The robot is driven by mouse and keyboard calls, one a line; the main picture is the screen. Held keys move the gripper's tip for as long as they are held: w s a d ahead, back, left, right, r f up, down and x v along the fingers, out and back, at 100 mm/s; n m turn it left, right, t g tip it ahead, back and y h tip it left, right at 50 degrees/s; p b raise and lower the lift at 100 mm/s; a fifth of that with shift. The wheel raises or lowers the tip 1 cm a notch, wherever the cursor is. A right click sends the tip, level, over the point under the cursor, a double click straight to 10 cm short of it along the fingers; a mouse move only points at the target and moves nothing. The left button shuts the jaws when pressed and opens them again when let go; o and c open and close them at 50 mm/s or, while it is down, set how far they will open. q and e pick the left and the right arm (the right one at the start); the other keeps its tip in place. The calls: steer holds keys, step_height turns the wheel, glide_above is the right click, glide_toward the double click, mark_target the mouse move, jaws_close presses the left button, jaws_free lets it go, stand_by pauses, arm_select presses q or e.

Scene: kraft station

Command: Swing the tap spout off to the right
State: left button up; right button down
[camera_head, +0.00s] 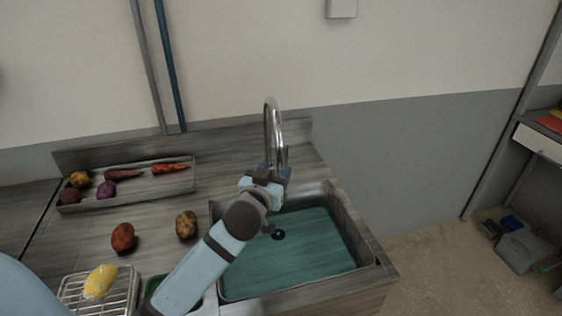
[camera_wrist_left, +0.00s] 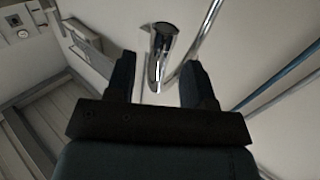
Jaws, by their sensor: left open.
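The chrome tap (camera_head: 270,112) rises in a tall arch at the back of the sink (camera_head: 315,240), its spout coming down on the near side. My left gripper (camera_head: 277,170) is at the lower part of the spout, over the sink's back end. Its fingers and wrist hide the tap's base. In the left wrist view, the spout (camera_wrist_left: 163,38) shows between the two dark, spread fingers of my left gripper (camera_wrist_left: 161,70), with a gap on each side. I cannot tell whether either finger touches it. My right gripper is not in view.
A tray (camera_head: 142,191) of vegetables stands at the back left. A red potato (camera_head: 122,237) and a brown potato (camera_head: 186,225) lie on the counter. A yellow item (camera_head: 100,281) sits on a wire rack (camera_head: 125,290). The space right of the tap is clear.

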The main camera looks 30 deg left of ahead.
mark_target(279, 167)
arm_select(q)
steer(key=shift+x, duration=1.9)
jaws_close()
